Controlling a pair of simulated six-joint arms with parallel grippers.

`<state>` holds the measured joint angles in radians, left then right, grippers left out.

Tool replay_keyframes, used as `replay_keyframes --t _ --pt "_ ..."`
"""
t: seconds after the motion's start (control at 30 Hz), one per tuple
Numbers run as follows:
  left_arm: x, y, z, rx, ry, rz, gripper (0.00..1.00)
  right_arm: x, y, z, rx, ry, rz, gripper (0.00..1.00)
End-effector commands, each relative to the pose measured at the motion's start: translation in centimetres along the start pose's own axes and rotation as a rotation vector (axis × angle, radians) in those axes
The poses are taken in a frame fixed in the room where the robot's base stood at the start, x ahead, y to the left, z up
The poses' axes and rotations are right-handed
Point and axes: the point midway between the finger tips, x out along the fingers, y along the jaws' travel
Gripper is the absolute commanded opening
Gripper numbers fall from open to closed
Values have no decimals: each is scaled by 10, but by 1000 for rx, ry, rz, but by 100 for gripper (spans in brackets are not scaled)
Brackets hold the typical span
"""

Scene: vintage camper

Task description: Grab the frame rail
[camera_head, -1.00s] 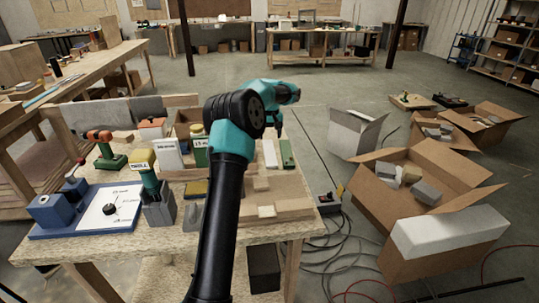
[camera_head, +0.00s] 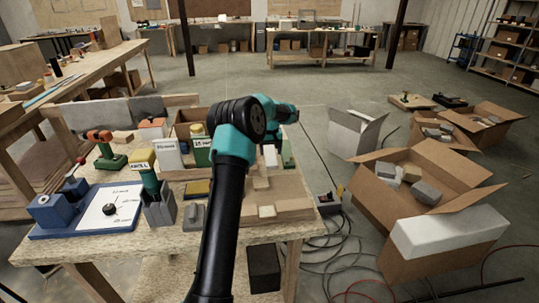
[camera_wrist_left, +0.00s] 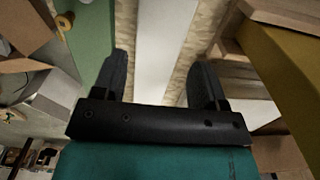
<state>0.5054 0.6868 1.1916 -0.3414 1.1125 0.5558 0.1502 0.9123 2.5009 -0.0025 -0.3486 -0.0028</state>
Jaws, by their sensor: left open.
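A long pale white strip, which looks like the frame rail (camera_wrist_left: 160,45), runs away from me between the fingers in the left wrist view. In the head view a white strip (camera_head: 270,156) lies on the workbench beside a green strip (camera_head: 287,154). My left gripper (camera_wrist_left: 160,62) is open, with one finger on each side of the pale strip and a gap showing on both sides. I cannot tell how far above it the fingers are. In the head view my arm hides the fingers. My right gripper is not in view.
A green strip (camera_wrist_left: 92,28) lies left of the fingers in the wrist view; a yellow-brown block (camera_wrist_left: 287,68) is close on the right. On the bench (camera_head: 120,245) stand a drill (camera_head: 106,148), a blue-edged board (camera_head: 108,210) and wood blocks. Cardboard boxes (camera_head: 440,175) are on the floor to the right.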

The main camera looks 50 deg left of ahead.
Motion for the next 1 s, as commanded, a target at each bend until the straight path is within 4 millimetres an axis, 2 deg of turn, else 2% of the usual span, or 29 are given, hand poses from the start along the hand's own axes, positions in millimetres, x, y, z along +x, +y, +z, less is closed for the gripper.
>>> replay_keyframes --t 0.1,0.3,0.77,1.0 --pt "18 2 0 0 -2 -1 66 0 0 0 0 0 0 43" --pt "37 2 0 0 -1 0 66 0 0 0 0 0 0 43" --pt "37 2 0 0 0 0 66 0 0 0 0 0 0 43" --pt "37 2 0 0 0 0 46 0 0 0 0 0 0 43"
